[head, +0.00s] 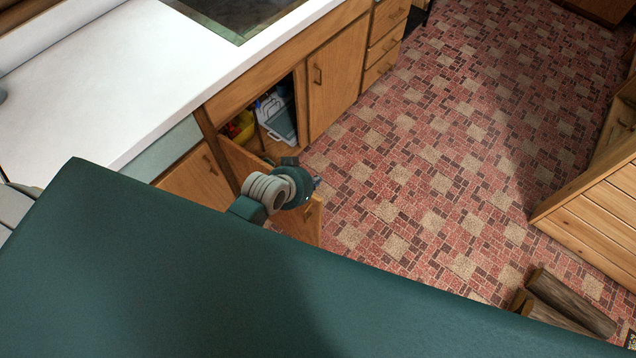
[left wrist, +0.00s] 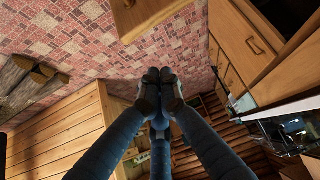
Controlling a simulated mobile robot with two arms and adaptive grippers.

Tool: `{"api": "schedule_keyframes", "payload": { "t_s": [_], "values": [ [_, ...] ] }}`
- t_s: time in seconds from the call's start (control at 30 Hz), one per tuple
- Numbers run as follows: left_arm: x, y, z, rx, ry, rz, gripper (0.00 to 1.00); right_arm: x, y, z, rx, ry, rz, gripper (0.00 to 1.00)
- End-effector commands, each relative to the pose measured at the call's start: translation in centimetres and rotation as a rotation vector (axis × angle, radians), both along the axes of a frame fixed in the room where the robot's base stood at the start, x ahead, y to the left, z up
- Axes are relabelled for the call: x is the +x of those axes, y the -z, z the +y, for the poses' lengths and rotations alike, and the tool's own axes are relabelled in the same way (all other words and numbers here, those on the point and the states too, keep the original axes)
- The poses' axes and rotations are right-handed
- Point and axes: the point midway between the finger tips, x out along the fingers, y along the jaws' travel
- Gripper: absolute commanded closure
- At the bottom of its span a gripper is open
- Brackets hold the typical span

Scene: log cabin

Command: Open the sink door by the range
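Under the sink (head: 238,14), the wooden cabinet has one door (head: 306,224) swung wide out into the room, partly hidden behind my left arm. It also shows at the top of the left wrist view (left wrist: 155,12), with its handle. The door to the right of the opening (head: 336,80) is closed, with its handle near its left edge. My left gripper (head: 314,184) is over the open door in the head view, mostly hidden by its own wrist. In the left wrist view its fingertips (left wrist: 160,76) are together, with nothing visible between them. My right gripper is out of view.
The opening holds a yellow container (head: 238,126) and a white and blue-grey box (head: 277,118). Drawers (head: 385,45) are right of the closed door. Cut logs (head: 565,303) lie on the brick-patterned floor at lower right, near a wooden plank unit (head: 595,205). The middle floor is clear.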

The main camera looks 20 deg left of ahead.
Motion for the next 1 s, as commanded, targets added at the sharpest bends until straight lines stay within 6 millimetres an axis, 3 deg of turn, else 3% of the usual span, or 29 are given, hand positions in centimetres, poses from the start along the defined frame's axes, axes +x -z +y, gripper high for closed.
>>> {"api": "schedule_keyframes", "payload": {
  "t_s": [0.37, 0.63, 1.0],
  "values": [
    [4.7, 5.8, -1.3, -0.001, 0.001, 0.0, 1.0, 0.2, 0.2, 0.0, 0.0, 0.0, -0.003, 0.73],
    [1.4, 5.7, -0.4, 0.0, 0.0, 0.001, 1.0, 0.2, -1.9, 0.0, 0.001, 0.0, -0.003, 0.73],
    [0.8, 5.9, -0.2, 0.0, -0.001, -0.001, 1.0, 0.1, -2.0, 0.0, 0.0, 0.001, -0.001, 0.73]
  ]
}}
